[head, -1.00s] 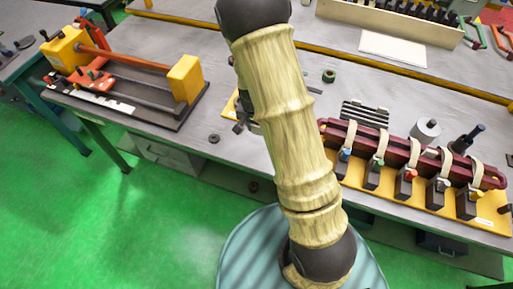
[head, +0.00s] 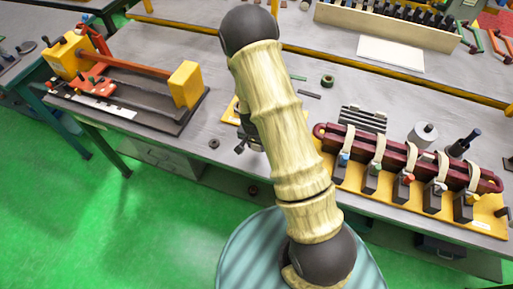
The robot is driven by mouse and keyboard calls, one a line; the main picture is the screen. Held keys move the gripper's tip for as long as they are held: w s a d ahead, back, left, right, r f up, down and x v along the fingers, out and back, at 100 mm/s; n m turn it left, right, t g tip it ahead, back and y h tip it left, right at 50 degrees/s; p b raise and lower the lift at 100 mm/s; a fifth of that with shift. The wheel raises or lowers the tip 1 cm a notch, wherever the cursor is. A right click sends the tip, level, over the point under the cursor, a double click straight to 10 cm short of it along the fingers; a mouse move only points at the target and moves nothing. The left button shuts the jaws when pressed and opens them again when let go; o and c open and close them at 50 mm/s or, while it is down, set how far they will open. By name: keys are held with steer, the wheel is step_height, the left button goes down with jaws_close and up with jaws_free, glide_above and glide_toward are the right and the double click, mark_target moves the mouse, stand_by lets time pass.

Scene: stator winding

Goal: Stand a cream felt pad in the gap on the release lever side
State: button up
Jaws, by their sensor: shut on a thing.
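My gripper does not show in the head view; my own upper arm crosses the middle of the picture and hides part of the bench. I cannot make out a cream felt pad, the gap or the release lever for certain. A fixture with yellow end blocks (head: 184,84), an orange bar (head: 140,60) and red clamp parts stands on a dark plate at the left of the bench. A small yellow-based fixture with a dark handle (head: 239,147) is partly hidden behind my arm.
A maroon coil (head: 335,134) with cream loops sits on a yellow base at the right. A grey spool (head: 422,134) stands behind it. A white sheet (head: 390,53) and a dark green ring (head: 327,81) lie farther back. A small dark ring (head: 214,143) lies near the front edge.

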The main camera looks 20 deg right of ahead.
mark_target(256, 150)
steer(key=shift+f, duration=1.35)
steer(key=shift+f, duration=0.15)
steer(key=o, duration=1)
steer(key=shift+c, duration=0.2)
step_height(256, 150, up, 12)
steer(key=s+a+b, duration=0.1)
steer(key=b, duration=0.1)
steer(key=shift+s, duration=0.2)
